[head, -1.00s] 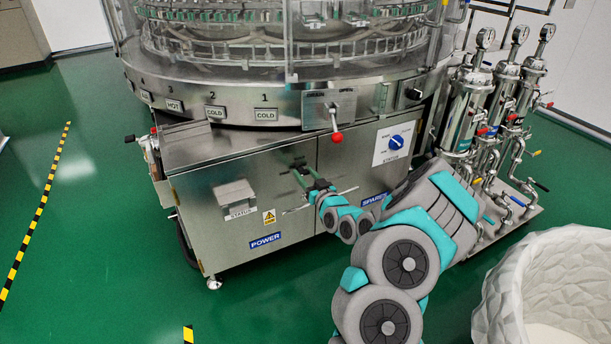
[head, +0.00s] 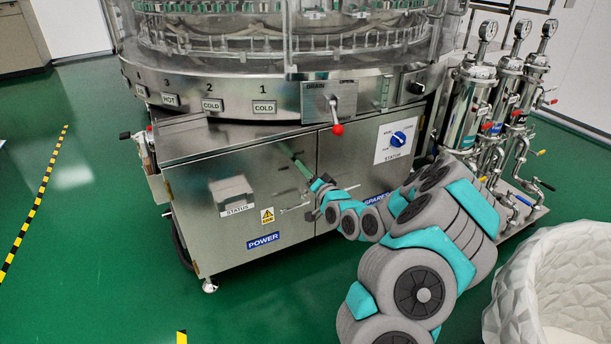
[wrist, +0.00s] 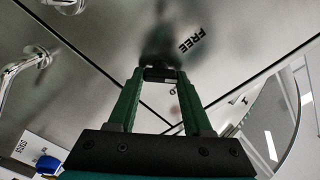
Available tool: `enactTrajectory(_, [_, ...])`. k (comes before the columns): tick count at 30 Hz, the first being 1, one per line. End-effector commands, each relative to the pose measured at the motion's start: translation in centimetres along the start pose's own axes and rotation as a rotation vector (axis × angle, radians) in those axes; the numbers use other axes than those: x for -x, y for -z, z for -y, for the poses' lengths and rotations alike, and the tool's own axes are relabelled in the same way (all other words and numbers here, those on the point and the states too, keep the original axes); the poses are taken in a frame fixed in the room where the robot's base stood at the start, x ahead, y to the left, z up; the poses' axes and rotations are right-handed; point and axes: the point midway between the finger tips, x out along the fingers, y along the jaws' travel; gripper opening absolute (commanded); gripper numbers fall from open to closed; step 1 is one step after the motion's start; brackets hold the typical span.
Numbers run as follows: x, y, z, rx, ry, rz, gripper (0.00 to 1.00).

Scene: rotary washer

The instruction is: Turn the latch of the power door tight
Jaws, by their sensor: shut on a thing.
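The power door (head: 235,190) is the left steel cabinet door, with a blue POWER label (head: 263,240) low on it, and looks closed. My gripper (head: 284,147) reaches to the upper right part of this door with its green fingers. In the wrist view my gripper (wrist: 159,75) has its fingertips close together on the small dark latch (wrist: 160,72). The black word FREE (wrist: 191,40) is printed on the steel just beyond the latch. In the head view the latch is too small to make out at the fingertips. Its exact angle is unclear.
A STATUS box (head: 232,194) sticks out of the power door. The spare door (head: 350,165) adjoins on the right, with a blue knob (head: 398,139). A red-tipped drain lever (head: 338,129) hangs above. A white bin (head: 560,285) stands at the lower right.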

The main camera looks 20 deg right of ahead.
Motion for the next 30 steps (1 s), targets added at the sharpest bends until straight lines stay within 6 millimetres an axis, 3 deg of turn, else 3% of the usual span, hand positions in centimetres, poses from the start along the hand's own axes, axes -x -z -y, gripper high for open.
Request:
enactTrajectory(18, [0.0, -0.18, -0.42, -0.546, -0.002, 0.0, 0.0])
enactTrajectory(30, [0.01, -0.16, -0.37, -0.723, -0.001, 0.0, 0.0])
